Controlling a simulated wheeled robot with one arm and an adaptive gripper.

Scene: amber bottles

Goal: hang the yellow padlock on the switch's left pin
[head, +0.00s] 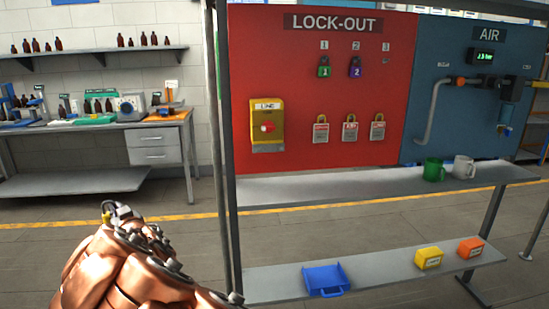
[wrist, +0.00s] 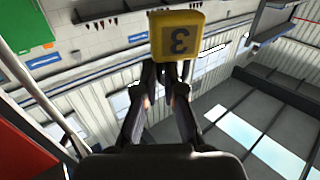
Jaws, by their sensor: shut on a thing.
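The yellow padlock (wrist: 177,36), marked with a 3, is held at the fingertips of my gripper (wrist: 172,72) in the wrist view. Its body shows beyond the fingers; its shackle is hidden between them. In the head view my gripper (head: 119,211) is at lower left, with a bit of the yellow padlock (head: 106,214) showing beside it. The switch (head: 267,125) is a yellow box labelled LINE with a red knob, on the red board's left side. My gripper is well left of and below it. The switch's pins are too small to make out.
A green padlock (head: 324,71) and a purple padlock (head: 355,71) hang under 1 and 2; the peg (head: 386,61) under 3 is bare. Several red-and-white tags hang lower. A grey post (head: 222,150) stands between my gripper and the board. Mugs (head: 434,170) stand on the shelf (head: 300,190).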

